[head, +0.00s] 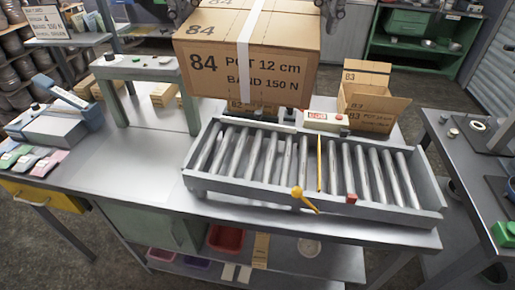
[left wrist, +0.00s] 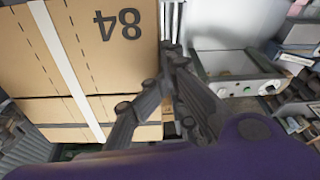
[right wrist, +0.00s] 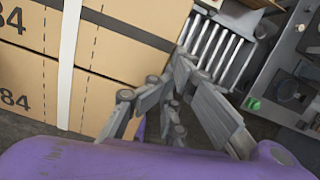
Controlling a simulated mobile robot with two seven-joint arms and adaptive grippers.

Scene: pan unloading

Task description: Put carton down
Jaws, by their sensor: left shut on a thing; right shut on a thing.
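The large brown carton (head: 245,63), marked 84 POT 12 cm BAND 150 N with a white strap, is held level between my two grippers. In the head view it appears over the back left of the roller tray (head: 440,208); the gap beneath is hard to judge. My left gripper (head: 178,8) is shut on the carton's left side. The left wrist view shows the carton (left wrist: 85,60) beside its fingers (left wrist: 150,100). My right gripper (head: 333,12) is shut on the right side. The right wrist view shows the carton (right wrist: 120,50) against its fingers (right wrist: 155,95). The exact contacts are partly hidden.
A smaller open carton (head: 372,105) marked 83 stands behind the tray. A yellow-knobbed lever (head: 305,198) and a yellow rod (head: 319,165) are at the tray. A grey raised frame (head: 135,68) stands left on the bench (head: 130,170). The visible rollers are clear.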

